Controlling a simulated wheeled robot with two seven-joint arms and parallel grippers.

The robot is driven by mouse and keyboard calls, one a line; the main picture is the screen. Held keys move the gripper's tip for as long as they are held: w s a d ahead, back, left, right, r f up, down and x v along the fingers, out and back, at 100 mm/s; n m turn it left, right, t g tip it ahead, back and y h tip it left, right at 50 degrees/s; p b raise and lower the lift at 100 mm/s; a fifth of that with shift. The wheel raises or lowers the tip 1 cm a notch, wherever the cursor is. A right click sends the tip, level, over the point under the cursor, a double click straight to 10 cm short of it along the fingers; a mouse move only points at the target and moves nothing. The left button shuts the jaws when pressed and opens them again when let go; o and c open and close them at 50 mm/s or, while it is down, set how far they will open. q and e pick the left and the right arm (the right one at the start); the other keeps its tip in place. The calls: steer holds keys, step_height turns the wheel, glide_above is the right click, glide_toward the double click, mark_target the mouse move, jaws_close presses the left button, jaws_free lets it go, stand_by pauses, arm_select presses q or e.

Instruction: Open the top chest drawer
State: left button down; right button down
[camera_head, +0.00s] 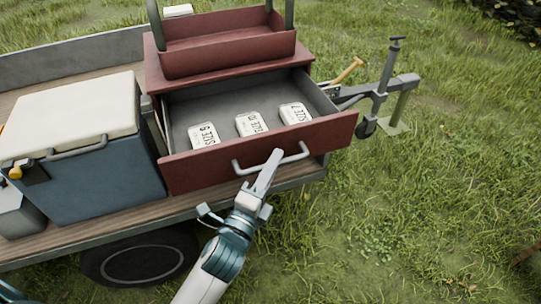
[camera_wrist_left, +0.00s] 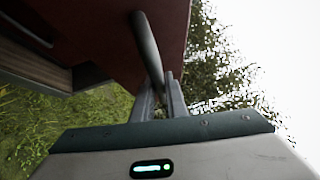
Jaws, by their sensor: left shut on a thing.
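The red chest (camera_head: 228,74) stands on the trailer bed. Its top drawer (camera_head: 240,155) is pulled out, and its grey inside shows. Three white packs (camera_head: 251,123) marked with sizes lie in the drawer. My left gripper (camera_head: 273,159) is shut on the drawer's grey bar handle (camera_head: 243,169), near the handle's middle. In the left wrist view the handle (camera_wrist_left: 148,48) runs down between the two fingers (camera_wrist_left: 160,98), against the dark red drawer front (camera_wrist_left: 90,32). My right gripper is not in view.
A blue cooler with a white lid (camera_head: 76,150) stands left of the chest. A red open tote (camera_head: 228,50) sits on the chest top. The trailer's wooden edge (camera_head: 100,229) and wheel (camera_head: 143,262) are below. The trailer hitch (camera_head: 378,93) is at right. Open grass (camera_head: 420,200) lies right.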

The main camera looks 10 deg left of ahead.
arm_select(q)
steer(key=c, duration=1.8)
jaws_free()
steer(key=shift+o, duration=0.2)
steer(key=shift+s, duration=0.1)
